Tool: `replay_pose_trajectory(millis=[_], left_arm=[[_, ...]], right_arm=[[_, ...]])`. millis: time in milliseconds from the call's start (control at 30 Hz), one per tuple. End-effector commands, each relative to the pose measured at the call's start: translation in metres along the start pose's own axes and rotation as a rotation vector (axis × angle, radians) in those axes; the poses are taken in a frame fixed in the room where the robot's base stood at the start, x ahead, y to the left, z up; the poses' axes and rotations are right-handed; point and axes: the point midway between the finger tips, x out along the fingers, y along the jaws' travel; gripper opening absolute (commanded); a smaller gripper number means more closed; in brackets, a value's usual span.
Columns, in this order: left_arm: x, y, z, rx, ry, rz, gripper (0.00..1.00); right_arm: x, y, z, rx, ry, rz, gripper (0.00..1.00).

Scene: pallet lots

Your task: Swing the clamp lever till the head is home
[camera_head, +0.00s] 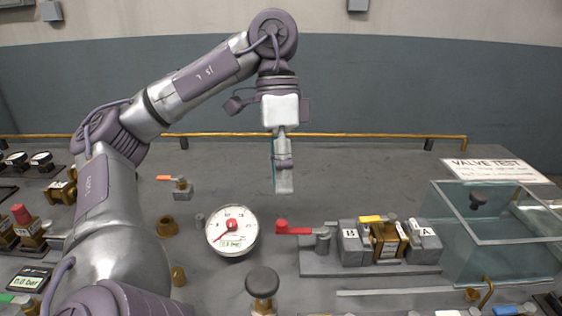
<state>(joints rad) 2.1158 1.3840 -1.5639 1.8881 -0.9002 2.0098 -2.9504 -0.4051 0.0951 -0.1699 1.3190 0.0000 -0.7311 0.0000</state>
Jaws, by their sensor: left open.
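The clamp lever (294,230) has a red handle that points left from a grey post. It sits at the left end of a grey clamp base (325,269). Right of the post stands a grey block marked B (350,239), and farther right one marked A (427,234). A brass valve (385,243) with a yellow handle sits between the blocks. It is too small to tell whether the blocks touch it. My left gripper (283,182) points down above and behind the red handle, apart from it. It is open, seen nearly edge-on, and empty. My right gripper is out of view.
A round gauge (232,231) stands left of the lever, and a dark knob (262,282) stands in front. A clear tank (500,250) fills the right side. A brass rail (370,135) runs along the back. Other fittings lie at left.

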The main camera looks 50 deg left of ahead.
Motion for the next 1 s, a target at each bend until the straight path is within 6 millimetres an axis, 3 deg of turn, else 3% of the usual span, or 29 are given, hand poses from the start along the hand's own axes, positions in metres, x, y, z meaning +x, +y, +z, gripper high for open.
replay_pose_trajectory(millis=[333,1000], left_arm=[[-0.016,0.006,0.0,0.0,0.003,-0.002,0.48],[-0.018,0.006,0.001,-0.002,0.001,-0.001,0.48]], right_arm=[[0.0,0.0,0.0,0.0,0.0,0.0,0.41],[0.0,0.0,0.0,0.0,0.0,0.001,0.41]])
